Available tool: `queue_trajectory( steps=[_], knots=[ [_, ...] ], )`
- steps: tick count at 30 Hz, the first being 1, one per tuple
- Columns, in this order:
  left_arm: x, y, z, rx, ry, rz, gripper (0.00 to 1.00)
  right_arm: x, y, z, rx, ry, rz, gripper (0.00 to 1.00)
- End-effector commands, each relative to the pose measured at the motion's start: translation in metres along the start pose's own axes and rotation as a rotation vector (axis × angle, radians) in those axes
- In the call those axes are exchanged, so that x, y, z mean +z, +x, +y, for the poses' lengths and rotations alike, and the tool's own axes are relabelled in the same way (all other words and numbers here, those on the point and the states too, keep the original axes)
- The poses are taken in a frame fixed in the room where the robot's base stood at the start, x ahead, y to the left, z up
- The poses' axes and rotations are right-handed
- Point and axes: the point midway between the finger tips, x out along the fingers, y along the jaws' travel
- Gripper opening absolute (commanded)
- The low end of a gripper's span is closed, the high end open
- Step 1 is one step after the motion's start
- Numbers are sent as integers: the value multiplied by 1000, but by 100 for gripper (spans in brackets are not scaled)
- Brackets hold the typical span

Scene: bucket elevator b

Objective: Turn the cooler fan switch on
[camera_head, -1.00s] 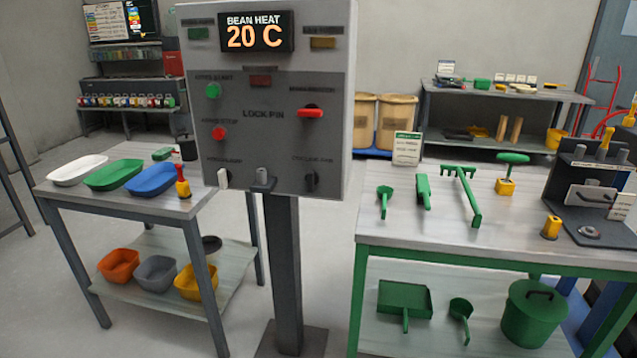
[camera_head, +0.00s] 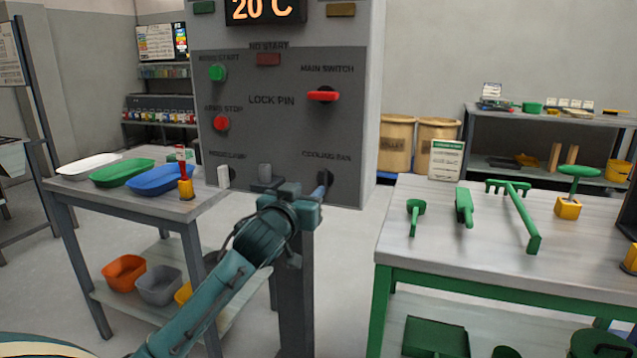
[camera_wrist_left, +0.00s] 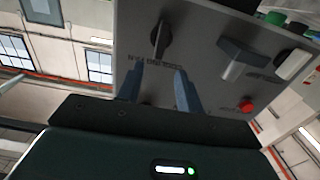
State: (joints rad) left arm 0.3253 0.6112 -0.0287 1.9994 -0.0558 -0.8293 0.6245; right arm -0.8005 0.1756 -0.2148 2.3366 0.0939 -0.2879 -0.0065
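The cooling fan switch is a black rotary knob (camera_head: 327,177) at the lower right of the grey control panel (camera_head: 270,128). Its label reads COOLING FAN. My left gripper (camera_head: 318,189) is right in front of the panel, at the knob's lower left in the head view. In the left wrist view the knob (camera_wrist_left: 160,40) stands just beyond the tips of two blue fingers (camera_wrist_left: 158,76). The fingers are apart, with the label showing between them and nothing held. Whether a fingertip touches the panel is unclear. My right gripper is not in view.
A grey lock pin (camera_head: 265,173) and a white switch (camera_head: 223,176) are left of the knob. A red main switch (camera_head: 323,95) is above it. A table with trays (camera_head: 190,207) stands left, a green-framed tool table (camera_head: 390,262) right.

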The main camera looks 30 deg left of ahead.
Motion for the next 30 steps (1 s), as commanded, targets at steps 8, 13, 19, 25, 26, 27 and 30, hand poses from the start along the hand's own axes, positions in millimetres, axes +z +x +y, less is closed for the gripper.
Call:
queue_trajectory(
  steps=[8, 13, 19, 25, 26, 27, 30],
  knots=[
    [0, 53, 0, -1, 0, 0, 36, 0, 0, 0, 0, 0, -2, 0],
    [1, 70, 0, 0, 0, -1, 36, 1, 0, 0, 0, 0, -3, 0],
    [1, 77, 0, 0, 0, -1, 36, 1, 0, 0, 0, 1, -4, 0],
    [1, 77, 0, 1, 1, -1, 36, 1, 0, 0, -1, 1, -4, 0],
    [1, 77, 0, 1, 1, -1, 35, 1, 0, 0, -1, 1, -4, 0],
    [1, 77, 0, 1, 1, -1, 31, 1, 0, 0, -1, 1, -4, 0],
    [1, 77, 0, 1, 1, -1, 23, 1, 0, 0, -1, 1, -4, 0]
  ],
)
